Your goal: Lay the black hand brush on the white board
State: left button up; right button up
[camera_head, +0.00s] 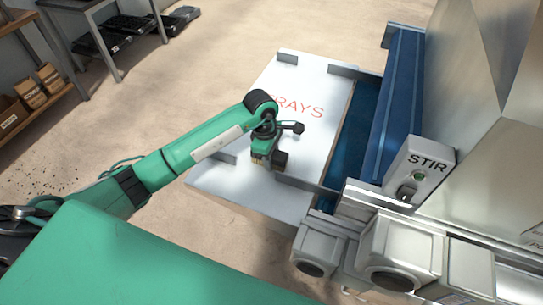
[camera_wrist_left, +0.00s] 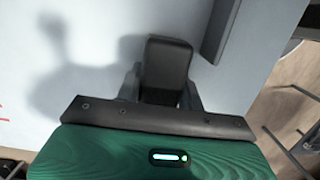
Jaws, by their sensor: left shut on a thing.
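The white board (camera_head: 225,175) with red lettering lies under my left gripper (camera_head: 268,158) and has low grey edge pieces. My left gripper is shut on the black hand brush (camera_wrist_left: 167,58), which shows as a dark block between the two fingers in the left wrist view. In the head view the brush (camera_head: 281,157) is a small dark shape beside the gripper, over the front part of the board. The gripper hides part of it, and I cannot tell whether it touches the board. The pale board also fills much of the left wrist view (camera_wrist_left: 245,75). My right gripper is not in view.
A blue channel (camera_head: 357,140) and a machine with a STIR switch box (camera_head: 420,165) stand right of the board. Grey housings (camera_head: 385,250) sit at the front right. A shelf with cartons (camera_head: 30,92) is at the far left. The board's back half looks clear.

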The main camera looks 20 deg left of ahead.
pick_arm(q)
jog(key=shift+f, duration=0.15)
jog(key=o, duration=1)
jog(key=shift+o, duration=0.2)
jog(key=shift+r, duration=0.2)
jog(key=shift+a+r, duration=0.1)
jog(key=shift+r, duration=0.15)
jog(key=r, duration=0.2)
jog(key=r+b, duration=0.1)
jog(key=shift+w+a+r, duration=0.1)
jog(key=shift+a, duration=0.15)
jog(key=r, duration=0.2)
jog(key=r+b, duration=0.1)
jog(key=r, duration=0.2)
jog(key=a+r, duration=0.1)
jog(key=r, duration=0.2)
jog(key=shift+a+r, duration=0.1)
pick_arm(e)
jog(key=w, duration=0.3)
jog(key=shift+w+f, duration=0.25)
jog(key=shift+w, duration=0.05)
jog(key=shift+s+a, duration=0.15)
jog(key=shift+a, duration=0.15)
